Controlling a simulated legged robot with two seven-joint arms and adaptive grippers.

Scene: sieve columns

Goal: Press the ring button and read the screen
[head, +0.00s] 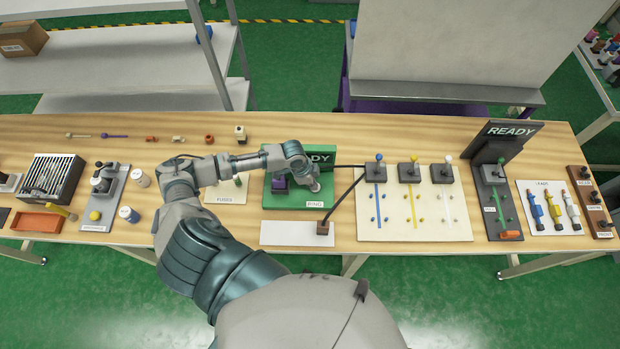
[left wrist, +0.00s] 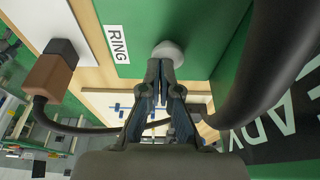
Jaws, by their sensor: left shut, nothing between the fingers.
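The green ring station (head: 290,200) stands mid-table, with a label reading RING (head: 314,204) on its front. Its dark screen (head: 321,158) shows the letters "DY"; my left arm hides the rest. In the left wrist view the screen (left wrist: 275,130) shows "EADY" sideways. The ring button (left wrist: 168,53) is a pale grey dome beside the RING label (left wrist: 118,44). My left gripper (head: 314,186) is shut and empty above the station. In the left wrist view its fingertips (left wrist: 161,68) are right at the button; I cannot tell whether they touch it. My right gripper is not in view.
A black cable runs from the station to a brown plug block (head: 323,228) on a white plate. To the right are a cream board (head: 372,228) with coloured knobs and another station whose screen (head: 510,131) reads READY. A fuses board (head: 226,194) lies left, under my arm.

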